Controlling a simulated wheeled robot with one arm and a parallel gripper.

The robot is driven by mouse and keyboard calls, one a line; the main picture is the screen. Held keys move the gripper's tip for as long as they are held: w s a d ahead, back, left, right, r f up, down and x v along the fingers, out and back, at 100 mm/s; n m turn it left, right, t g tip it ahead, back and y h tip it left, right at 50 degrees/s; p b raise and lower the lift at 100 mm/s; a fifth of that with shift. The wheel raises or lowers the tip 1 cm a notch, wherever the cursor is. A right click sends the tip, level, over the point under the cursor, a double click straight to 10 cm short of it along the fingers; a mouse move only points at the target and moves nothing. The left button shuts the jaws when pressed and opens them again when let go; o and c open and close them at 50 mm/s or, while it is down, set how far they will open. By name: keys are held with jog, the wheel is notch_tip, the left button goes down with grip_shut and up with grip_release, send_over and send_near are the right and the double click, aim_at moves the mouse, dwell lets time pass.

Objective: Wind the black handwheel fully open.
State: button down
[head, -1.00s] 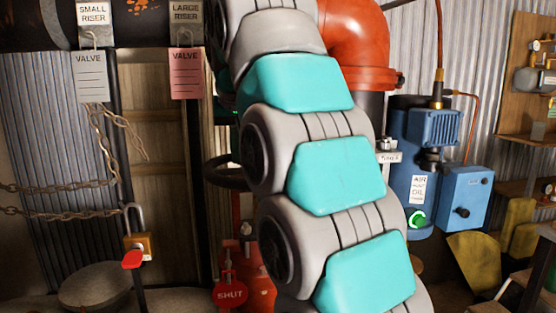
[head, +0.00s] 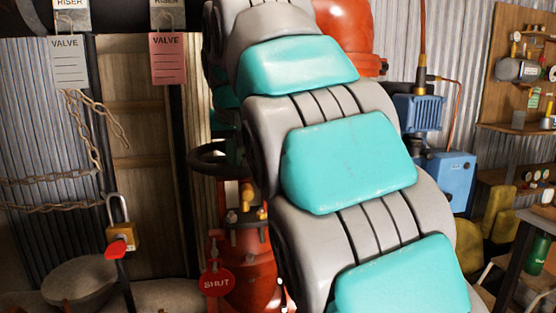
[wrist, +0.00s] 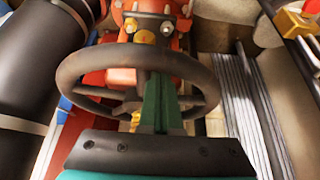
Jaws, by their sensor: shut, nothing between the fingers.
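The black handwheel (head: 207,160) shows in the head view just left of my arm, which hides its right part. In the wrist view the handwheel (wrist: 81,66) fills the middle, with its rim, hub and spokes in sight. My gripper (wrist: 160,80) is shut, its green fingers together and empty. The fingers lie across the wheel's opening, with their tips close to the far rim. I cannot tell whether they touch the rim or a spoke.
A red "SHUT" tag (head: 216,283) hangs beside red valve pipework (head: 252,270) below the wheel. A padlock (head: 120,232) and chain (head: 70,207) are at the left. Paper valve tags (head: 169,58) hang above. A blue machine (head: 450,182) stands right of my arm.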

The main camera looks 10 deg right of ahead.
jog(key=w+d+p, duration=0.1)
jog(key=w+d, duration=0.2)
jog(key=d, duration=0.7)
jog(key=shift+s+a, duration=0.1)
jog(key=shift+a, duration=0.05)
jog(key=shift+s+a+r+p, duration=0.2)
jog(key=shift+s+p, duration=0.05)
jog(key=shift+p, duration=0.05)
jog(key=shift+a, duration=0.1)
